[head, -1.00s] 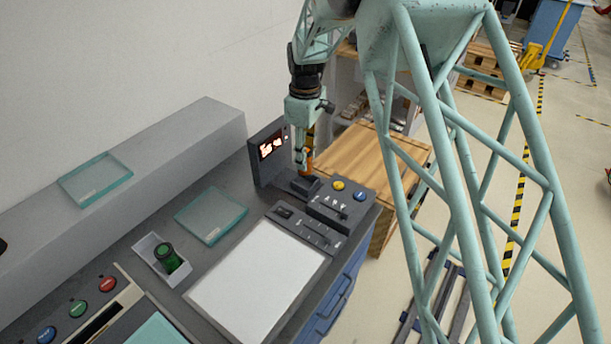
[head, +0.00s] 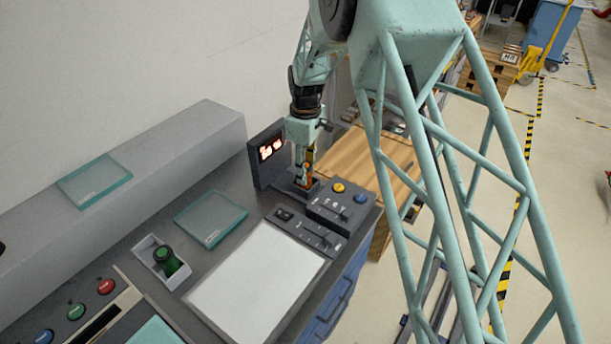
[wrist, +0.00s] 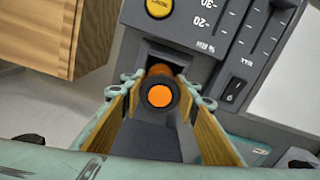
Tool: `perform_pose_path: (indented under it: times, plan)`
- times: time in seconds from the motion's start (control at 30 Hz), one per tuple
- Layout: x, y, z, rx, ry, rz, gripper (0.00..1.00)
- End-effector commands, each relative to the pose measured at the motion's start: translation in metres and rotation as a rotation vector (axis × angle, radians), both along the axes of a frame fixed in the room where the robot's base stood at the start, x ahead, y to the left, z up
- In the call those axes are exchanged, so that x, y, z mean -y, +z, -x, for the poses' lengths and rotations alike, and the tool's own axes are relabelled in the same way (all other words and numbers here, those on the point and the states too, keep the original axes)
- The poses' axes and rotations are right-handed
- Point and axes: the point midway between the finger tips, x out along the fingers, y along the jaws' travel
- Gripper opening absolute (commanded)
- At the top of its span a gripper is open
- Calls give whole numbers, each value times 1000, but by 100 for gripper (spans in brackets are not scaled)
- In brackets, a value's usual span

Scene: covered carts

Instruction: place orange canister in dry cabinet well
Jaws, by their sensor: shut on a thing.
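The orange canister (wrist: 159,96) has a dark ring around its orange end. My gripper (wrist: 160,84) is shut on it, one finger pad on each side. In the head view the canister (head: 308,171) is upright and partly hidden by the fingers. Its lower end is at the dark well (head: 303,190) beside the small lit display. In the wrist view dark walls of the well surround the canister's far side. I cannot tell whether it touches the well's bottom.
A lit display box (head: 268,154) stands close left of my gripper. A control block with yellow and blue buttons (head: 341,207) is close right. A green-capped item (head: 167,260) sits in a light tray. A glass plate (head: 210,218) lies nearby. A wooden crate (head: 365,160) stands behind.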

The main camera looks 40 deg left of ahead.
Motion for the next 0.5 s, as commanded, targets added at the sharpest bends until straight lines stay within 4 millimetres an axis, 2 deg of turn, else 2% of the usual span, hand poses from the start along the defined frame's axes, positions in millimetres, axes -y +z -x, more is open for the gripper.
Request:
perform_pose_path:
  times: [0.17,0.5]
  plan:
    - [0,-14,0,0,0,0,16]
    - [0,-15,0,0,0,0,16]
